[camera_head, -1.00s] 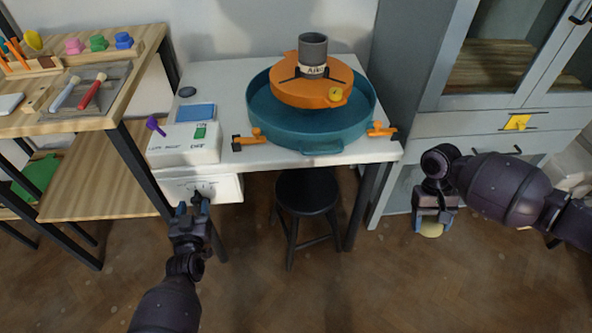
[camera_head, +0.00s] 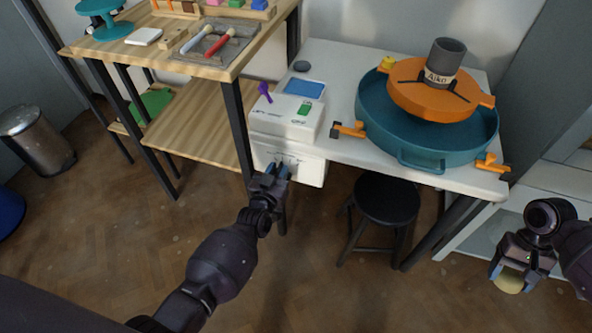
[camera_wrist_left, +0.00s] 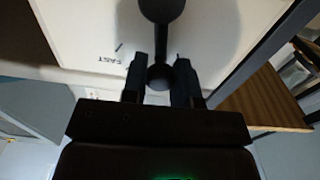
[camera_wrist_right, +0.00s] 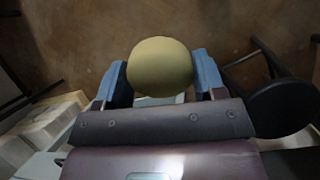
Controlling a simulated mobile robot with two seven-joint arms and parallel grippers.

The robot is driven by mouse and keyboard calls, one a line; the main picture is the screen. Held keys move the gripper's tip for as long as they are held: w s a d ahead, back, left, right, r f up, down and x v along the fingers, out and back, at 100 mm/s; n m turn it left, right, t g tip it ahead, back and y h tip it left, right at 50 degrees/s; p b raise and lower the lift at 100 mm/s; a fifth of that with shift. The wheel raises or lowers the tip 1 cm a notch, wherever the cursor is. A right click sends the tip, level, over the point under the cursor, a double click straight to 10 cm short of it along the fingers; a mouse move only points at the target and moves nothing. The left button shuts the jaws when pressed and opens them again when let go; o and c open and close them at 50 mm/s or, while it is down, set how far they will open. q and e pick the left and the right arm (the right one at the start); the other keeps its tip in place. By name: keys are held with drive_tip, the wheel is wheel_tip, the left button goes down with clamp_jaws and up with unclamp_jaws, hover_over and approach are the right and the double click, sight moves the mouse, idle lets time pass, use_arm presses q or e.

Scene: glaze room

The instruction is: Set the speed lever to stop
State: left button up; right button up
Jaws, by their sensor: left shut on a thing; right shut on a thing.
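The speed lever (camera_wrist_left: 181,68) is a black stem with round ends on the white control box. In the left wrist view it lies between my left fingers, and "FAST" is printed left of it. My left gripper (camera_head: 277,170) is shut on the lever at the front of the white box (camera_head: 312,172) under the table; the box also fills the top of the left wrist view (camera_wrist_left: 85,35). In the head view the gripper hides the lever. My right gripper (camera_head: 517,272) is shut on a yellowish round sponge (camera_wrist_right: 160,67), held out over the floor at the right.
The orange wheel head (camera_head: 432,98) carries a grey cup (camera_head: 443,65) labelled "Aiko" inside a teal basin (camera_head: 375,115). A black stool (camera_head: 384,199) stands under the table's front edge. A wooden shelf (camera_head: 205,115) with a dark leg is close left of my left arm.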

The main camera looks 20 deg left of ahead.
use_arm(q)
drive_tip(key=shift+a+f+n, duration=0.2)
drive_tip(key=shift+a+n, duration=0.25)
drive_tip(key=shift+n, duration=0.5)
drive_tip(key=shift+a+f+n, duration=0.15)
drive_tip(key=shift+a+n, duration=0.25)
drive_tip(key=shift+n, duration=0.55)
use_arm(e)
drive_tip(key=shift+s+f, duration=0.2)
drive_tip(key=shift+f, duration=0.45)
use_arm(q)
drive_tip(key=o, duration=0.9)
